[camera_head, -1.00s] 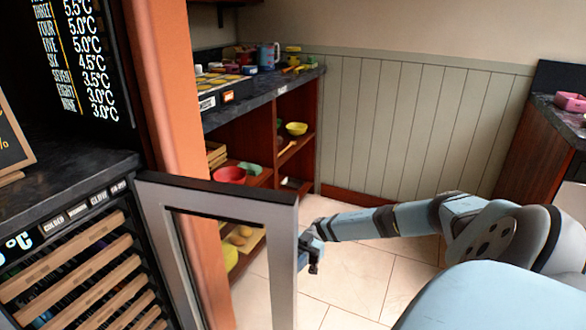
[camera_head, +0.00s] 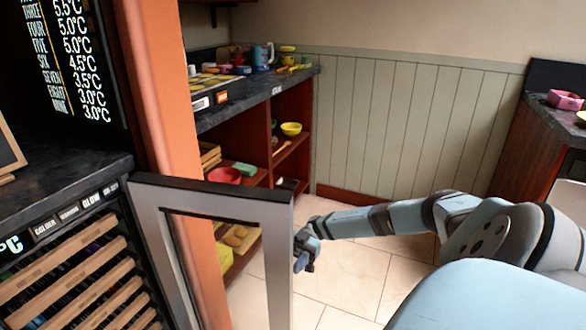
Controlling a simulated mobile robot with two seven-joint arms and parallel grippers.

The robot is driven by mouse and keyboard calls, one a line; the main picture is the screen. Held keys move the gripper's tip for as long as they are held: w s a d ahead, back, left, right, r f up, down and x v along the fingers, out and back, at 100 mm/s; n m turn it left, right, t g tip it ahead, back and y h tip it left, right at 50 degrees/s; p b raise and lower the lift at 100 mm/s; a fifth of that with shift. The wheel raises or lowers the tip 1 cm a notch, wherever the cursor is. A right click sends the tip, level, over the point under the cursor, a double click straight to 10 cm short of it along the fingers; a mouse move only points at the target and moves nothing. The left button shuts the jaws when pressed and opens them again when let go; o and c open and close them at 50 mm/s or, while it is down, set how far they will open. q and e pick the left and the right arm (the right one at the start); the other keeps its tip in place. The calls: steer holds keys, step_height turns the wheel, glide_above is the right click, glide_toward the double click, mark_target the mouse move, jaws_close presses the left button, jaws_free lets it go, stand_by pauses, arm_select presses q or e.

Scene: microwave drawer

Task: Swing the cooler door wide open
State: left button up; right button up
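The cooler (camera_head: 75,270) stands at the lower left, with several wooden shelf fronts showing inside. Its grey-framed glass door (camera_head: 279,258) is swung out from the cabinet, hinged near the orange-brown post, and its lower part is cut off by the picture. My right arm comes in from the right. My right gripper (camera_head: 303,262) is at the door's free right edge, close to or touching it. Its fingers are small and partly hidden, so I cannot tell whether they are shut. My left gripper is not in view.
An orange-brown post (camera_head: 160,120) stands behind the door. Past it is a counter (camera_head: 265,88) with mugs and dishes, and open shelves holding a red bowl (camera_head: 224,175) and a yellow bowl (camera_head: 291,129). Tiled floor (camera_head: 350,272) is clear in the middle. Another counter (camera_head: 540,140) stands at right.

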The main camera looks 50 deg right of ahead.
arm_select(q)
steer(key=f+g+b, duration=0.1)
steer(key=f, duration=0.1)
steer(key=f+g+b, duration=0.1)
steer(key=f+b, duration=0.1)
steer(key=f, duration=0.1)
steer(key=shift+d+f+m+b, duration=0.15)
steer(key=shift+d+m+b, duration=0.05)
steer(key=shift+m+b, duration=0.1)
arm_select(e)
steer(key=w+d, duration=0.1)
steer(key=d, duration=1.2)
steer(key=shift+d, duration=0.4)
